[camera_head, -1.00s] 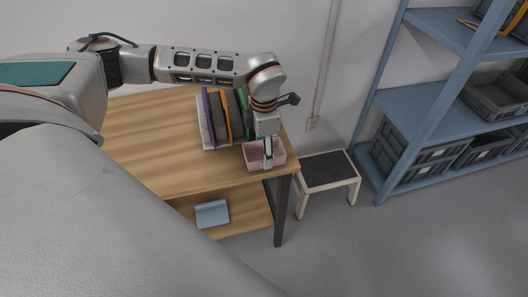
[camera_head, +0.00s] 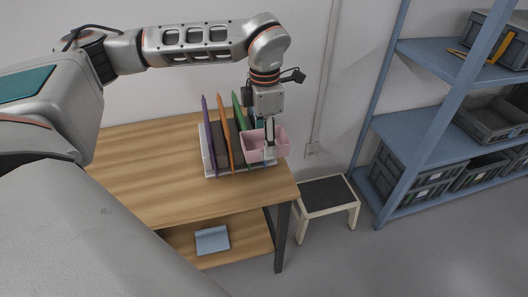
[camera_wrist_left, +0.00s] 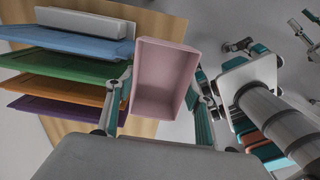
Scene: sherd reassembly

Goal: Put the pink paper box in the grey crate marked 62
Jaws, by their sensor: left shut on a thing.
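The pink paper box (camera_head: 253,150) is an open, empty tray, held above the right end of the wooden table. My left gripper (camera_head: 269,150) is shut on it. In the left wrist view the pink box (camera_wrist_left: 165,75) sits between the two fingers, its open inside facing the camera. Several grey crates stand on the blue shelf unit at the right, including one on the middle shelf (camera_head: 486,124) and one on the bottom shelf (camera_head: 408,188). No number 62 is readable on any of them.
A file rack with purple, orange, green and blue dividers (camera_head: 226,130) stands close beside the held box. The wooden table (camera_head: 140,170) is bare at left; a blue item (camera_head: 212,239) lies on its lower shelf. A dark-topped stool (camera_head: 326,194) stands between table and blue shelf unit (camera_head: 402,120).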

